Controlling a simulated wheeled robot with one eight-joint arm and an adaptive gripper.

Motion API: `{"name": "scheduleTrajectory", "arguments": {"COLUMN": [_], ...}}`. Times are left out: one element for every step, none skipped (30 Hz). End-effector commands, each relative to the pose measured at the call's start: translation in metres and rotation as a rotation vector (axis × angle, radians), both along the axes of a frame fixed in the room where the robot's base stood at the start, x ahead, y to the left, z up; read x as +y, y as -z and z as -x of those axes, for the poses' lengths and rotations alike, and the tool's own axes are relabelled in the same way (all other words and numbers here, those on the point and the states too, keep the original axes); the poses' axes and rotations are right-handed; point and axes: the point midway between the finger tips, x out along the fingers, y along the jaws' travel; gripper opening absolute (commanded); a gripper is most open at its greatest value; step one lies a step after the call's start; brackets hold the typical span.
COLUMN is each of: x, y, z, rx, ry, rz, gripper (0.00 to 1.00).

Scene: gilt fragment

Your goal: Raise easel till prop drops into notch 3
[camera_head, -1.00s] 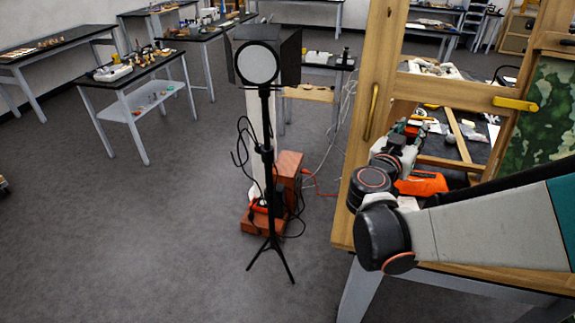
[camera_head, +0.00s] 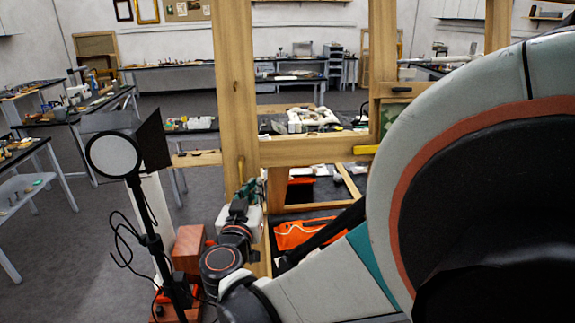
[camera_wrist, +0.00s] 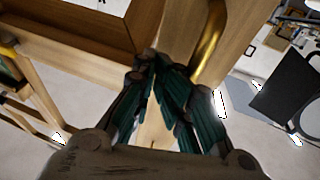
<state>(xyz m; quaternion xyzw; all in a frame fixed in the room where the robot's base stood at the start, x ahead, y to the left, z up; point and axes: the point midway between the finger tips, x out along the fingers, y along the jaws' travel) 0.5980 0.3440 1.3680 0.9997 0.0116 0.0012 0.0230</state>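The wooden easel (camera_head: 236,70) stands upright on the right side of the head view, with a crossbar (camera_head: 310,150). A brass handle (camera_head: 241,171) is on its left post, and a yellow piece (camera_head: 366,150) sits on the crossbar. My gripper (camera_head: 246,186) is low in front of the left post, close to the handle. In the wrist view, my gripper's teal fingers (camera_wrist: 156,66) converge with their tips together and nothing visible between them. The brass handle (camera_wrist: 208,45) is just right of the fingers there. The prop and notches cannot be made out; my arm hides the easel's lower right.
A black lamp on a stand (camera_head: 114,154) is left of the easel, by a reddish-brown block (camera_head: 188,247). Benches line the back and left. Open floor (camera_head: 60,235) lies at left.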

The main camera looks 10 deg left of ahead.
Motion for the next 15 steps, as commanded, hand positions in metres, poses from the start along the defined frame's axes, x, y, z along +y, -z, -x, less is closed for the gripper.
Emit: {"name": "scheduleTrajectory", "arguments": {"x": [0.017, 0.018, 0.018, 0.008, 0.008, 0.008, 0.008, 0.008, 0.008, 0.008, 0.008, 0.007, 0.007, 0.007, 0.006], "y": [-0.001, -0.001, -0.001, -0.001, -0.001, 0.0, 0.0, 0.0, 0.0, 0.0, 0.0, 0.001, 0.001, 0.001, 0.001], "z": [0.001, 0.001, 0.001, -0.001, -0.001, 0.0, 0.001, 0.002, 0.004, 0.006, 0.008, 0.011, 0.012, 0.014, 0.017], "rx": [-0.001, -0.001, -0.001, 0.0, 0.0, 0.0, 0.0, 0.0, 0.001, 0.001, 0.001, 0.001, 0.002, 0.002, 0.002], "ry": [-0.036, -0.036, -0.036, -0.011, -0.011, -0.012, -0.012, -0.012, -0.013, -0.013, -0.013, -0.013, -0.012, -0.012, -0.012], "rz": [-0.002, -0.002, -0.002, -0.002, -0.002, -0.002, -0.002, -0.002, -0.002, -0.003, -0.003, -0.003, -0.003, -0.003, -0.002], "gripper": [0.22, 0.29, 0.31, 0.31, 0.31, 0.31, 0.31, 0.31, 0.31, 0.31, 0.31, 0.31, 0.31, 0.31, 0.31]}}
